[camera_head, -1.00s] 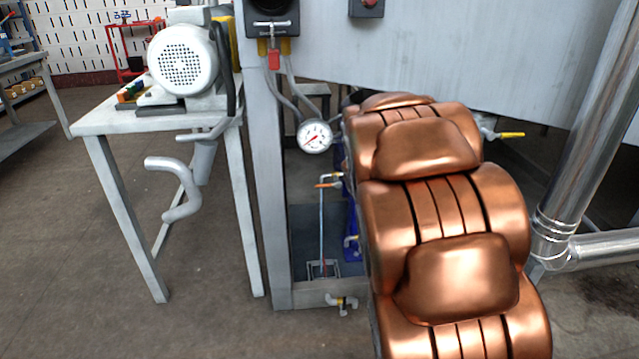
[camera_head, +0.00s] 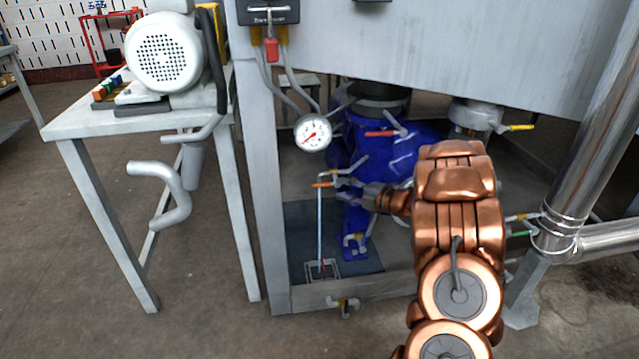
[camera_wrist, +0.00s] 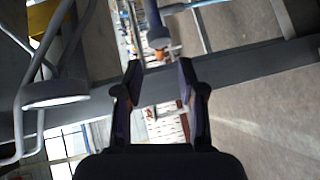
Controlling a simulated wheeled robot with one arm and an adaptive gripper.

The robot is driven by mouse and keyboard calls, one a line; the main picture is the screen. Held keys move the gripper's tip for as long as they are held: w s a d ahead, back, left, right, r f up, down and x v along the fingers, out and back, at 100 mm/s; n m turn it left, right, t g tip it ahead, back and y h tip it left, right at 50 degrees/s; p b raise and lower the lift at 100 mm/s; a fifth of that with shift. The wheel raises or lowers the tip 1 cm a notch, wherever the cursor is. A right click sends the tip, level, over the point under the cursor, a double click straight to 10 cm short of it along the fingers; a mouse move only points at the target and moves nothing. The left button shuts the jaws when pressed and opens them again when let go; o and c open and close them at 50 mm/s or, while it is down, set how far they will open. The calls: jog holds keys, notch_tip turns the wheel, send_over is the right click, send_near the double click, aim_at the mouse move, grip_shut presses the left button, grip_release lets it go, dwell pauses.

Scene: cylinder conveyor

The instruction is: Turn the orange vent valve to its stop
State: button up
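The orange vent valve handle (camera_head: 322,185) lies roughly level at the top of a thin pale upright pipe, below the gauge, in the head view. My gripper (camera_head: 350,193) is just to its right, its fingers pointing left toward it. In the wrist view my gripper (camera_wrist: 159,72) is open, with nothing between the fingertips. A small orange part (camera_wrist: 161,54), which looks like the valve handle, shows just beyond the gap between the fingers. I see no clear contact, though in the head view the fingertips and valve fittings are hard to separate.
A round gauge (camera_head: 313,133) hangs above the valve. A blue machine (camera_head: 395,150) with a red-handled lever (camera_head: 381,133) stands behind my arm. A grey frame post (camera_head: 262,190) is left of the valve. A steel pipe (camera_head: 590,130) rises at the right.

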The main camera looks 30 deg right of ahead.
aim_at(326, 186)
jog(key=shift+y, duration=0.3)
jog(key=shift+b+x, duration=1.2)
jog(key=shift+x, duration=2.55)
jog(key=shift+a, duration=0.2)
grip_shut()
